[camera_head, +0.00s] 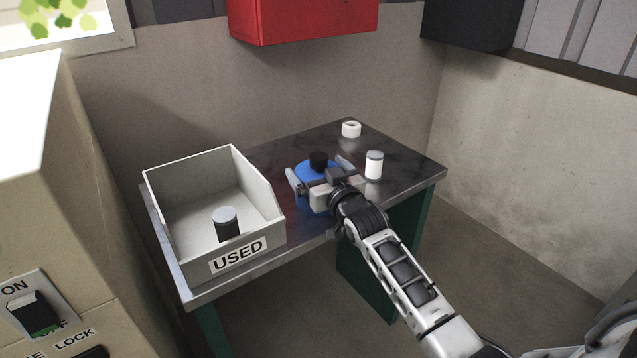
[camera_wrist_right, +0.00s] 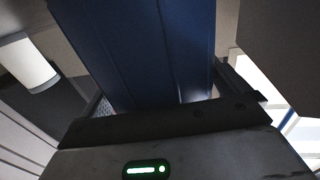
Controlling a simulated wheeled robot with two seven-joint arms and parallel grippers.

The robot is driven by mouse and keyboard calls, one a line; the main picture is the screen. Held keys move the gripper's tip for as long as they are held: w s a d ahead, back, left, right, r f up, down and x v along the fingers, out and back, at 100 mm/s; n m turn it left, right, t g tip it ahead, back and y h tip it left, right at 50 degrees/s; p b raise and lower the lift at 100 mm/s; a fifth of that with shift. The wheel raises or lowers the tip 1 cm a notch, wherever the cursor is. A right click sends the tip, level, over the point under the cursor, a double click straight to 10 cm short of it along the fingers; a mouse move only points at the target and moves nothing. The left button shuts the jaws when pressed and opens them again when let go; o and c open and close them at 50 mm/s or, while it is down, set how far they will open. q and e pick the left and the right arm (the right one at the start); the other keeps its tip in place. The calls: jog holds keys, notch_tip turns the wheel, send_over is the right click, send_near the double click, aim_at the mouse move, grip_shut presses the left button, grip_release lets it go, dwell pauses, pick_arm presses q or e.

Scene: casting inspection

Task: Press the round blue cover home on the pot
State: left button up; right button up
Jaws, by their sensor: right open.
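The round blue cover (camera_head: 308,169) with a black knob (camera_head: 318,160) on top is on the metal table, toward its middle. More blue shows below my right gripper, and I cannot tell cover from pot there, or whether the cover sits flush. My right gripper (camera_head: 317,175) is open, with one finger on each side of the blue body. In the right wrist view a large blue surface (camera_wrist_right: 155,50) fills the space between the fingers. I cannot tell whether the fingers touch it. My left gripper is not in view.
A grey open bin marked USED (camera_head: 188,262) stands left on the table (camera_head: 400,185), holding a dark cylinder with a grey top (camera_head: 226,222). A white cylinder (camera_head: 374,165) stands right of the gripper, and a white ring (camera_head: 351,129) lies behind. A red box (camera_head: 300,18) hangs on the wall.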

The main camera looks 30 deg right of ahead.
jog(key=c, duration=0.7)
jog(key=shift+r, duration=0.1)
notch_tip(320, 180, up, 10)
jog(key=shift+f+p, duration=0.1)
jog(key=shift+p, duration=0.35)
